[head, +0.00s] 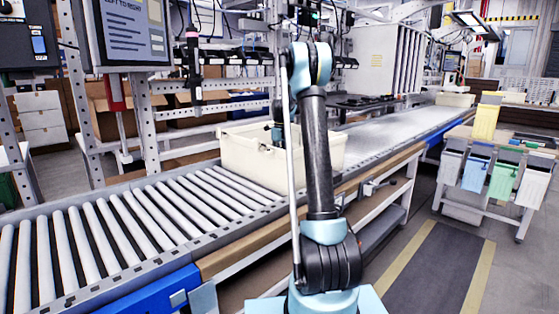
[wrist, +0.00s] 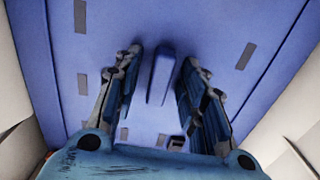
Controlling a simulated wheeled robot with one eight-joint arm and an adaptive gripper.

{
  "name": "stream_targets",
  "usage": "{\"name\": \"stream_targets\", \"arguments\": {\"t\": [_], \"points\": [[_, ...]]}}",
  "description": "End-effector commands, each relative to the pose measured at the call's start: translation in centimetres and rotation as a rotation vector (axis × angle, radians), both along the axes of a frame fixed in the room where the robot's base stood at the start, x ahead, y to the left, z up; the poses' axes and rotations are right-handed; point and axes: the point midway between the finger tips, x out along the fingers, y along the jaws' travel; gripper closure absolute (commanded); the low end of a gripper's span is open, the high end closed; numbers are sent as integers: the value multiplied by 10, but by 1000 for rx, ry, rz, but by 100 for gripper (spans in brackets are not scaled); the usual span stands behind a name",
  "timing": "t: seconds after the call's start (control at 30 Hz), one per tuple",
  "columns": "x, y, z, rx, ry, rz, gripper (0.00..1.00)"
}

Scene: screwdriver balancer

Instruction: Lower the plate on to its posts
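The blue plate (wrist: 215,30) fills most of the wrist view. It has several dark rectangular slots and a raised blue bar-shaped handle (wrist: 161,75) in its middle. My gripper (wrist: 160,58) is over the plate with one finger on each side of the handle. Blue plate shows between each finger and the handle, so the gripper looks open and not touching it. I see no posts, and whether the plate rests on anything below cannot be told. In the head view, the gripper end is down inside a cream tote (head: 245,160), partly hidden by my arm.
The tote's pale walls (wrist: 18,150) stand close on both sides in the wrist view. The tote sits on a roller conveyor (head: 130,225). A black-and-pink tool (head: 193,65) hangs at upper left. A rack with coloured bins (head: 475,170) stands at right; the floor before it is clear.

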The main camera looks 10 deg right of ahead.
Motion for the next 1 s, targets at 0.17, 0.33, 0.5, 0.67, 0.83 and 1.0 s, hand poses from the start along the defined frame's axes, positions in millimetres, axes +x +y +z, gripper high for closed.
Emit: {"name": "stream_targets", "arguments": {"t": [0.17,0.33,0.5,0.67,0.83,1.0], "points": [[0,0,0,-1,1,0,60],[0,0,2,-1,1,0,60],[0,-1,21,-1,1,0,60],[-1,-1,52,-1,1,0,60],[-1,-1,84,0,1,0,60],[-1,-1,106,0,1,0,60]]}}
